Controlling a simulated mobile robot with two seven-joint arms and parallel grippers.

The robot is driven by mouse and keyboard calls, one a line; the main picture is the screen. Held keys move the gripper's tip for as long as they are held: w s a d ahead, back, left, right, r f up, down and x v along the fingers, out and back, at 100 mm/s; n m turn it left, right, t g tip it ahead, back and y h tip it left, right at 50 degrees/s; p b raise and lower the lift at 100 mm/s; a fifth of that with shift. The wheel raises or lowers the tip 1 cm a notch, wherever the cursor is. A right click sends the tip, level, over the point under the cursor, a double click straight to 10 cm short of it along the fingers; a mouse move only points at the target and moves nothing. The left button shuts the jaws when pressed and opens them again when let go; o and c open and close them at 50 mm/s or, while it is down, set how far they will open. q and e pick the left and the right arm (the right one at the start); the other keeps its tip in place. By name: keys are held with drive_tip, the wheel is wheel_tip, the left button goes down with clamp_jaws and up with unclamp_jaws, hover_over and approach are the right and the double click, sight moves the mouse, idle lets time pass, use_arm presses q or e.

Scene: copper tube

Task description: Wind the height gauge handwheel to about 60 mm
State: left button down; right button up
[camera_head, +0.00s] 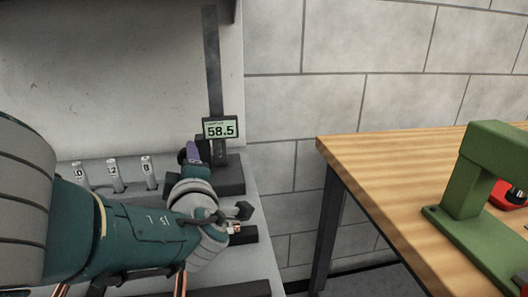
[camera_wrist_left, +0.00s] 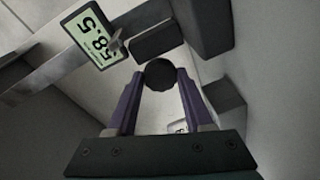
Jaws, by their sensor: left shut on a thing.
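The height gauge (camera_head: 214,60) has a dark upright column, and its display (camera_head: 221,128) reads 58.5. The display also shows in the left wrist view (camera_wrist_left: 95,35), where it again reads 58.5. My left gripper (camera_head: 190,152) reaches in at the gauge, with its purple fingers partly hidden by the arm in the head view. In the left wrist view the gripper (camera_wrist_left: 159,82) has its two purple fingers shut on the round dark handwheel (camera_wrist_left: 160,74), one finger on each side. My right gripper is not in view.
Several small numbered labelled posts (camera_head: 114,175) stand on the pale bench left of the gauge. A wooden table (camera_head: 390,165) with a green press (camera_head: 485,180) stands to the right, across a gap. A dark block (camera_head: 243,235) sits near my left wrist.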

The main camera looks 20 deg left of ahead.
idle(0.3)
use_arm(q)
drive_tip(key=shift+c, duration=1.5)
unclamp_jaws()
drive_tip(key=shift+s+d+r+p, duration=0.15)
drive_tip(key=shift+s+d+p, duration=0.05)
drive_tip(key=shift+p, duration=0.2)
drive_tip(key=p+v, duration=0.5)
drive_tip(key=v, duration=0.3)
drive_tip(key=shift+s+d, duration=0.45)
drive_tip(key=shift+s, duration=0.1)
